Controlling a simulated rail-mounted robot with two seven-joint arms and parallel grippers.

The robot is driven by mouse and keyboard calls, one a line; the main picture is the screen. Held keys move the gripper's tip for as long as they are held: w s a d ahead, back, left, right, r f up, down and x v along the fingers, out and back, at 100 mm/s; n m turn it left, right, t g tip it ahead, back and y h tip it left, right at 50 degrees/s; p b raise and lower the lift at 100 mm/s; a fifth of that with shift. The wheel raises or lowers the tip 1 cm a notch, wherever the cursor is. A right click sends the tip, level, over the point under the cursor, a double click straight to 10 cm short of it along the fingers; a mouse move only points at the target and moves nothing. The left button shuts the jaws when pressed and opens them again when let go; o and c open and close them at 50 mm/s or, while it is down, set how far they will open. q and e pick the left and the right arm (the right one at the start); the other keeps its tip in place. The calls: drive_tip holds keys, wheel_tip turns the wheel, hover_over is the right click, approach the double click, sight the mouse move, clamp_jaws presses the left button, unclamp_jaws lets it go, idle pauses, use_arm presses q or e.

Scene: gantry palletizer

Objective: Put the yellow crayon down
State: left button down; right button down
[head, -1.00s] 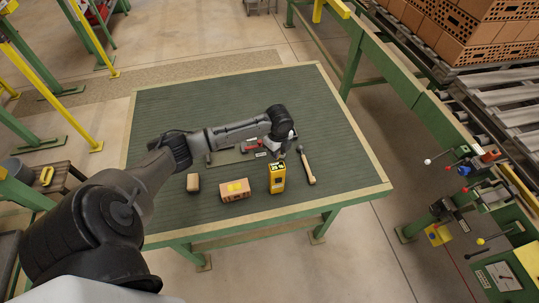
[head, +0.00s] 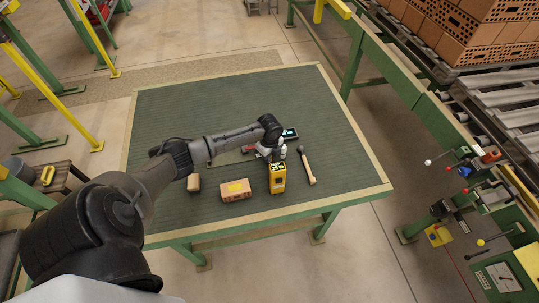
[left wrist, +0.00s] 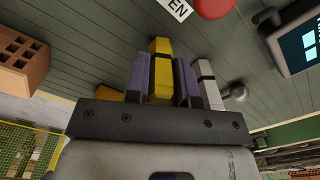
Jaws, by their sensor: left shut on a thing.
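The yellow crayon (left wrist: 160,62) stands between the two purple-grey fingers of my left gripper (left wrist: 162,72) in the left wrist view. The gripper is shut on it. In the head view my left gripper (head: 274,156) is low over the green table (head: 210,110), just behind the yellow box-shaped device (head: 278,179). The crayon cannot be made out there. I cannot tell whether its hidden tip touches the table. My right gripper is out of view.
On the table are a brick (head: 235,191) with a yellow patch on top, a wooden block (head: 193,182), a hammer (head: 307,166) and a dark device with a lit screen (head: 290,134). The table's left and back parts are clear.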

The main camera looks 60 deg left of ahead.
use_arm(q)
drive_tip(key=shift+f, duration=0.1)
drive_tip(key=shift+f, duration=0.1)
drive_tip(key=c, duration=1)
unclamp_jaws()
drive_tip(key=shift+o, duration=0.2)
wheel_tip(320, 180, up, 11)
drive_tip(key=shift+f, duration=0.1)
drive_tip(key=shift+r, duration=0.75)
